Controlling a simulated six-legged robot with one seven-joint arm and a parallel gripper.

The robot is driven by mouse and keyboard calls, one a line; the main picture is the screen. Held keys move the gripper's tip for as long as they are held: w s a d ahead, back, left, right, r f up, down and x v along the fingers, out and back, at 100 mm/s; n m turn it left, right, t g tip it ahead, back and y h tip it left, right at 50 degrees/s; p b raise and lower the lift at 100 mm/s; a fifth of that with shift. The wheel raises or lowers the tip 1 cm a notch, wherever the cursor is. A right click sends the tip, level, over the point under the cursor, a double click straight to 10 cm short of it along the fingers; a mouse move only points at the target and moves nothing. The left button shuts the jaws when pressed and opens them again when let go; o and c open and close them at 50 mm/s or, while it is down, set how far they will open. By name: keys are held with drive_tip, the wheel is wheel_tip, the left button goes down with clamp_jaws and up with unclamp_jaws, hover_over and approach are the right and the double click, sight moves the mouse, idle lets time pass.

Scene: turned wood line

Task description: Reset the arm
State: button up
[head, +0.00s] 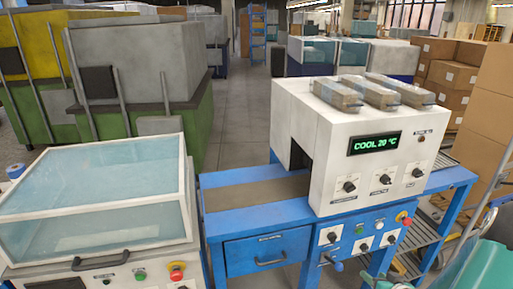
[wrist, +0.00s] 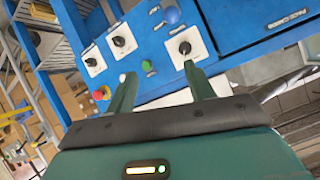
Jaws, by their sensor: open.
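My gripper (wrist: 160,95) shows in the wrist view with its two green fingers apart and nothing between them. It points toward the blue front panel (wrist: 140,55) of the machine, which carries knobs and buttons; whether the fingertips touch the panel cannot be told. In the head view my gripper is not visible; a green piece of my arm shows at the lower right corner. The white machine housing (head: 345,165) has a display (head: 375,143) reading "COOL 20 °C".
A blue bench (head: 255,220) with a drawer carries the housing. A clear-lidded box (head: 95,195) stands at the left. Wrapped packages (head: 338,94) lie on the housing. Cardboard boxes (head: 450,75) are stacked at the right. An aisle (head: 238,110) runs clear behind.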

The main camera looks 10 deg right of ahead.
drive_tip(key=w+a+r+n+g+h, duration=0.1)
drive_tip(key=w+a+r+g+h, duration=0.1)
drive_tip(key=a+r, duration=0.6)
drive_tip(key=w+a+r+n+g+h, duration=0.15)
drive_tip(key=a+r, duration=0.25)
drive_tip(key=r, duration=0.8)
drive_tip(key=s+a+r+g+y, duration=0.1)
drive_tip(key=s+a+r+y, duration=0.1)
drive_tip(key=s+a+r, duration=0.2)
drive_tip(key=s+a+r+n+g+y, duration=0.1)
drive_tip(key=s+a+r, duration=0.3)
drive_tip(key=s+a, duration=0.6)
drive_tip(key=a+g+y, duration=0.1)
drive_tip(key=a, duration=0.6)
drive_tip(key=shift+s+a+r, duration=0.25)
drive_tip(key=shift+s+r, duration=0.05)
drive_tip(key=shift+s, duration=0.05)
